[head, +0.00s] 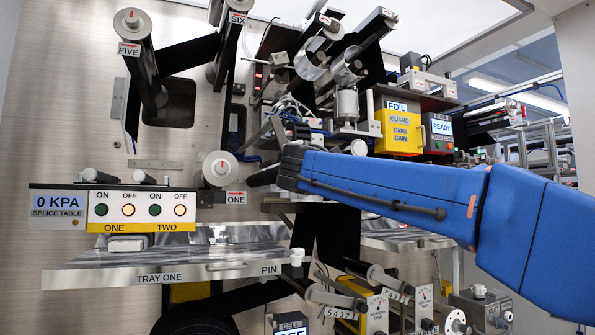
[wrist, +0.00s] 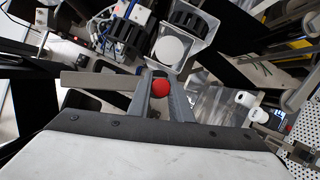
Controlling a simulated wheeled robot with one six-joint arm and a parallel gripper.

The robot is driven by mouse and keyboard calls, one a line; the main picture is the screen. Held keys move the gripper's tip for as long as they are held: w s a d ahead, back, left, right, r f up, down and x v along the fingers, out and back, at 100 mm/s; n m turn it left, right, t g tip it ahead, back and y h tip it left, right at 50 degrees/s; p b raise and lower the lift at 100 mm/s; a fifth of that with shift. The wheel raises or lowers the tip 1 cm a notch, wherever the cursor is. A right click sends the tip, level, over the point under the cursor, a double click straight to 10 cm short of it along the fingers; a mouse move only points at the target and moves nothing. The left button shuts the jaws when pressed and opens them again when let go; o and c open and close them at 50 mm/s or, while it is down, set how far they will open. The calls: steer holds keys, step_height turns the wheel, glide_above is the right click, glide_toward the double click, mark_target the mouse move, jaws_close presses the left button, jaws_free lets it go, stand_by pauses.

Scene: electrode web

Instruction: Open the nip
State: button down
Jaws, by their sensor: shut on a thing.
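My gripper (wrist: 161,78) is in the middle of the wrist view, its two grey fingers closed around a red ball knob (wrist: 161,86). A flat grey bar (wrist: 95,80) runs left from beside the fingers; I cannot tell whether it joins the knob. In the head view the dark end of my gripper (head: 291,166) reaches left to the machine, just below the thin levers and cables. The knob and the fingertips cannot be made out there. I cannot tell for sure which rollers form the nip or whether they touch.
A white round roller end (wrist: 172,50) in a pale bracket lies just beyond my fingers. Roller ONE (head: 221,168) is left of my gripper. The splice table's button panel (head: 142,210) and TRAY ONE (head: 160,272) are below left. The yellow FOIL box (head: 398,132) stands above my arm.

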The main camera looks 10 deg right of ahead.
steer(key=shift+d, duration=0.1)
steer(key=c, duration=1.6)
jaws_free()
steer(key=shift+d, duration=0.1)
steer(key=s, duration=0.5)
steer(key=s+a+f, duration=0.1)
steer(key=s, duration=0.5)
steer(key=s+f, duration=0.1)
steer(key=s, duration=0.5)
steer(key=shift+s+a, duration=0.1)
steer(key=shift+a, duration=0.3)
